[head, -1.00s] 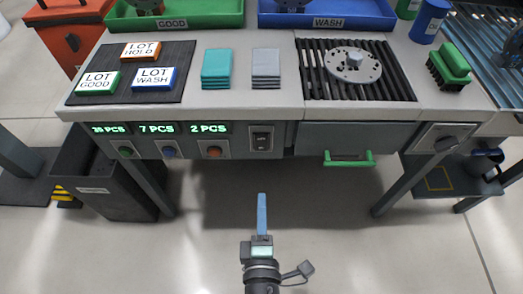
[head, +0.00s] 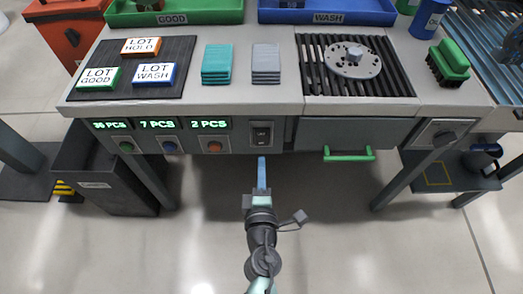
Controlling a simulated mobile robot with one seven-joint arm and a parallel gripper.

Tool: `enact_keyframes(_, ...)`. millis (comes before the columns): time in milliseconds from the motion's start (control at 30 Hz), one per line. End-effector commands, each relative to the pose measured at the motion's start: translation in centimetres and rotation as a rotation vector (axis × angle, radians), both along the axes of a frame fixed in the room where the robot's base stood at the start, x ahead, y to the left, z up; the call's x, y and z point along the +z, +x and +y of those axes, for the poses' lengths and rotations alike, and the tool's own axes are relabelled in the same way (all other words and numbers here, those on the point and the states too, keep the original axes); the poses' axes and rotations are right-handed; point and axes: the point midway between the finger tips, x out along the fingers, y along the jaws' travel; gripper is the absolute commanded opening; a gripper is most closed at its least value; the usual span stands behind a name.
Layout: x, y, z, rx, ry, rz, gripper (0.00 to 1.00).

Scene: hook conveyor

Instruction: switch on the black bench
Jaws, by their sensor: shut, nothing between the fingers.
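The bench (head: 200,106) has a light grey top and a dark front panel. A black rocker switch (head: 262,134) sits in a grey plate on that front panel, left of the drawer; which way it is tipped is too small to tell. A dark round knob (head: 443,137) is on a plate further right on the front. My gripper (head: 261,160) is shut and empty, its blue fingers pointing at the bench front. The fingertips appear just below the switch plate in the picture; I cannot tell whether they touch it.
Three lit counters (head: 158,124) with coloured buttons below are left of the switch. A drawer with a green handle (head: 348,154) is to the right. A black slatted grate (head: 312,70) carries a round metal part (head: 352,65). A dark bin (head: 100,185) stands below left.

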Motion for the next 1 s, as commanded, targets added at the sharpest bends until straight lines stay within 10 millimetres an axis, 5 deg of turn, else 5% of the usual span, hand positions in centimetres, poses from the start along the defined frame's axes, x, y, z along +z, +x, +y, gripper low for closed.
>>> enact_keyframes(333,-0.7,4.4,0.0,-0.001,0.001,-0.001,0.0)
enact_keyframes(1000,-1.5,5.2,-1.3,-0.003,0.004,-0.031,0.0)
